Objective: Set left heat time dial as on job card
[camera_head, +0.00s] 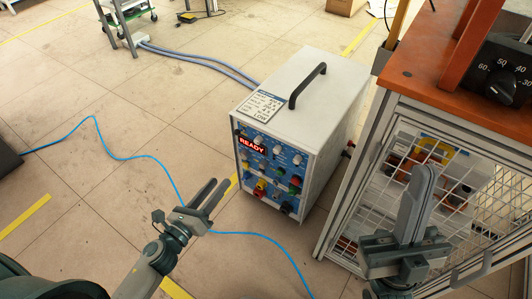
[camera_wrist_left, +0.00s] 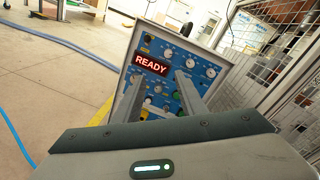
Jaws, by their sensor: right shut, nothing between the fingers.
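The induction heater (camera_head: 315,90) is a white box with a blue front panel (camera_head: 270,165) of small knobs and a red READY display (camera_head: 251,145). The panel also shows in the left wrist view, with its display (camera_wrist_left: 151,64) and an upper row of pale knobs (camera_wrist_left: 168,53). I cannot tell which knob is the left heat time dial. The job card (camera_head: 260,106) lies on the heater's top front edge; its text is too small to read surely. My left gripper (camera_head: 217,183) is open and empty, left of the panel and apart from it. My right gripper (camera_head: 423,172) is shut and empty, right of the heater.
A bench with an orange top (camera_head: 425,75) and mesh sides stands close on the right, bearing a large black dial (camera_head: 500,86). A blue cable (camera_head: 165,172) runs across the floor on the left. Grey hoses (camera_head: 200,60) run behind the heater. Floor left of the heater is mostly free.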

